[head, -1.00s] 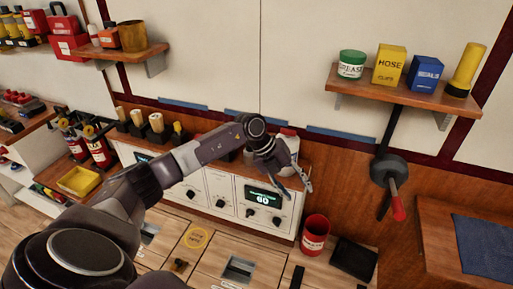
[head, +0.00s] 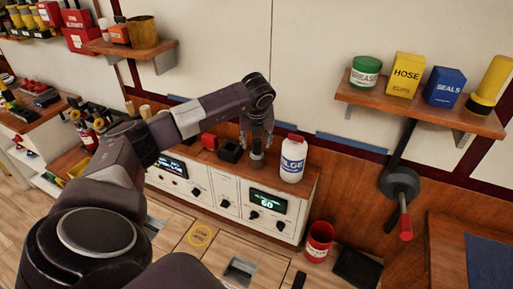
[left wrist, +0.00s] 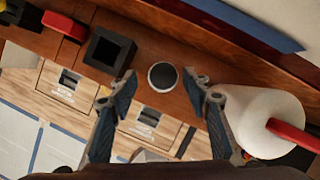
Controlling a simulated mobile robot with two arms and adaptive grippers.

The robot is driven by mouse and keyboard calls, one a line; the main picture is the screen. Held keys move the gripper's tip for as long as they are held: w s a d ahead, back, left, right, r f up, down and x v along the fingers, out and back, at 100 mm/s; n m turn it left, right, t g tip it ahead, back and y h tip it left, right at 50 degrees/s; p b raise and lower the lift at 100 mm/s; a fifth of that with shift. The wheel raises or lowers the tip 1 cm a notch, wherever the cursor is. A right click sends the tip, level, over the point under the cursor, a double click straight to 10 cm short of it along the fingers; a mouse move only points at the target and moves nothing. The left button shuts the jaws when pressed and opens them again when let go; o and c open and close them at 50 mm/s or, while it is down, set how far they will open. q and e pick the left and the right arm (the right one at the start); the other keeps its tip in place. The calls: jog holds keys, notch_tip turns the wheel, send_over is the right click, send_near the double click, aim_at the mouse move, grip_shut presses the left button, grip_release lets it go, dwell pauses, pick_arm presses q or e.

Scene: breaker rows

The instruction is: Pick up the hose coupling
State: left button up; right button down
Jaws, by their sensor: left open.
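The hose coupling appears to be the short dark cylinder (head: 257,161) standing upright on the wooden ledge on top of the control panel. In the left wrist view its round dark top (left wrist: 162,75) shows between the fingertips. My left gripper (head: 257,143) points down just above it in the head view. Its two fingers (left wrist: 161,84) are open, one on each side of the coupling in the wrist view, with gaps on both sides. The fingers partly hide the coupling in the head view. My right gripper is not in view.
A white bottle (head: 292,160) stands close to the right of the coupling; it is beside the right finger in the wrist view (left wrist: 265,125). A wall shelf (head: 420,105) holds containers.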

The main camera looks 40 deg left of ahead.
pick_arm(q)
jog(key=shift+w+x, duration=0.25)
jog(key=shift+x, duration=0.95)
jog(key=shift+d, duration=0.1)
jog(key=shift+s, duration=0.1)
jog(key=shift+c, duration=0.3)
jog(key=shift+r, duration=0.1)
jog(key=shift+c, duration=1.2)
grip_shut()
pick_arm(e)
jog(key=shift+w+r, duration=0.35)
jog(key=shift+s, duration=0.1)
